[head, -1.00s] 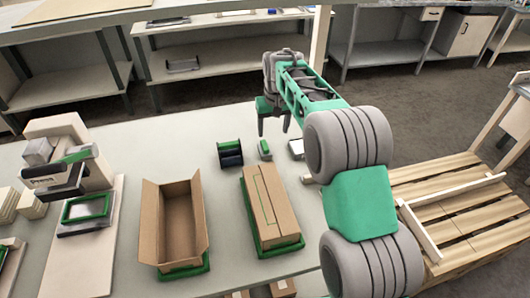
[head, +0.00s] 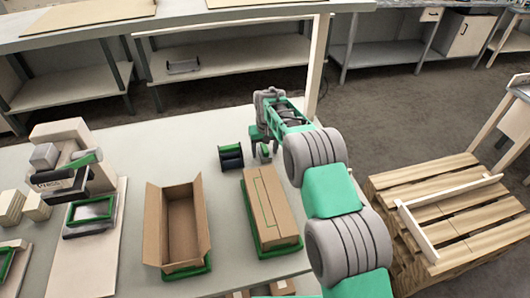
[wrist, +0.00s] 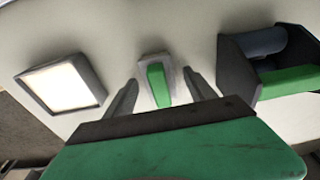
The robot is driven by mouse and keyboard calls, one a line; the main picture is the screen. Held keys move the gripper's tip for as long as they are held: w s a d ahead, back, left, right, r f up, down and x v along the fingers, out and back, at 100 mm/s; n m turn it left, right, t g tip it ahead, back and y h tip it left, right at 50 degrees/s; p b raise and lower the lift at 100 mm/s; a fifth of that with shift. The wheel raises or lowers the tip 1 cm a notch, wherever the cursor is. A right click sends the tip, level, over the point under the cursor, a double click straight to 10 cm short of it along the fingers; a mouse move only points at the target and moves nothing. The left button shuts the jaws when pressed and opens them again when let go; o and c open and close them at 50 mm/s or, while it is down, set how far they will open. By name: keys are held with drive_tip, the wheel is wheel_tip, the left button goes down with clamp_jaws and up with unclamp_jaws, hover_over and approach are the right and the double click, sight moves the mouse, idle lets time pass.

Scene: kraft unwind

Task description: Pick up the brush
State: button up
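The brush, as I take it, is a small pale block with a green strip (wrist: 157,82) on the table. In the wrist view it sits between the two dark finger tips of my gripper, seen past them. My gripper (head: 264,149) is open, with a finger on each side of the brush. In the head view the gripper hides most of the brush. I cannot tell whether the fingers touch it or how far above the table they are.
A black and green holder (head: 230,157) stands close on the left in the head view. A grey-framed white square (wrist: 64,84) lies on the brush's other side. An open carton (head: 183,228) and a closed carton (head: 268,208) stand nearer on the table.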

sight(265, 147)
clamp_jaws()
idle(0.5)
drive_tip(key=shift+r, duration=0.15)
drive_tip(key=shift+r+b, duration=0.2)
drive_tip(key=shift+b, duration=0.15)
wheel_tip(265, 147, up, 3)
drive_tip(key=shift+f+b, duration=0.2)
drive_tip(key=shift+b, duration=0.6)
drive_tip(key=s+d+r+b, duration=0.1)
drive_tip(key=s+r, duration=0.2)
drive_tip(key=s, duration=0.1)
drive_tip(key=s+d+r+b, duration=0.1)
drive_tip(key=s+r+b, duration=0.1)
drive_tip(key=s, duration=0.3)
drive_tip(key=s+d+r+b, duration=0.1)
drive_tip(key=s+r, duration=0.3)
drive_tip(key=shift+s+r+b, duration=0.3)
drive_tip(key=shift+s+r, duration=0.1)
